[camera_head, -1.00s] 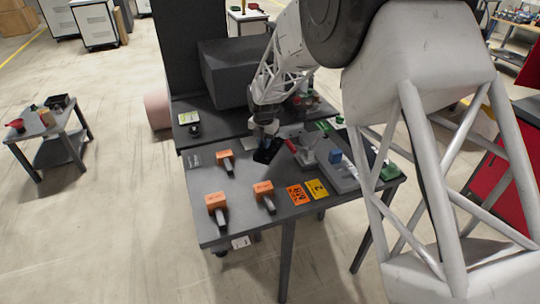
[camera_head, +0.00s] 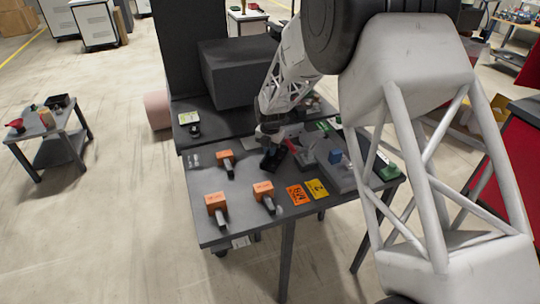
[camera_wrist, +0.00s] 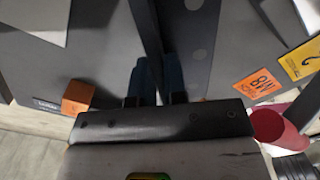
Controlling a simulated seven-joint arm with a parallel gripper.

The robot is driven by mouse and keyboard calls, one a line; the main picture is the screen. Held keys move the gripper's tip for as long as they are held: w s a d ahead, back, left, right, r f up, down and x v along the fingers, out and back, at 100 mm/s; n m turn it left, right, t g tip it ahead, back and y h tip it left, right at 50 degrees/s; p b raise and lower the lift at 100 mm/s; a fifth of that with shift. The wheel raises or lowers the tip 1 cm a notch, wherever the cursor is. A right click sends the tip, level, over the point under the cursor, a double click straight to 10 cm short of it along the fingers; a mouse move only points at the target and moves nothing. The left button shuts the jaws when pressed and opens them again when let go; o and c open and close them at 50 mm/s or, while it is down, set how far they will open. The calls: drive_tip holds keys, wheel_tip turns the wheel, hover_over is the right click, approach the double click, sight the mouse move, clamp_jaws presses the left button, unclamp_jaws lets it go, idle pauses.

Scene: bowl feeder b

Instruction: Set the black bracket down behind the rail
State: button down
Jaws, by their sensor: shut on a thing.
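My gripper (camera_head: 268,138) is over the middle of the dark table, its fingers pointing down. It is shut on the black bracket (camera_head: 272,159), which hangs just below the fingers near the table top. I cannot tell whether the bracket touches the table. In the wrist view the two blue fingertips (camera_wrist: 158,78) are close together, with a dark narrow piece between them. A grey strip with round spots runs up from there; I cannot tell which part it is. The rail is not clearly distinguishable in either view.
Orange-topped blocks (camera_head: 225,158) are at the left and front. An orange card (camera_head: 298,195) and a yellow card (camera_head: 317,189) lie in front. A large dark box (camera_head: 238,75) stands behind.

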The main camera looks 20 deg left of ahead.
drive_tip(key=shift+f, duration=1.3)
drive_tip(key=c, duration=1.2)
unclamp_jaws()
drive_tip(key=shift+f, duration=0.15)
drive_tip(key=shift+o, duration=0.2)
wheel_tip(320, 180, up, 12)
drive_tip(key=shift+r, duration=0.2)
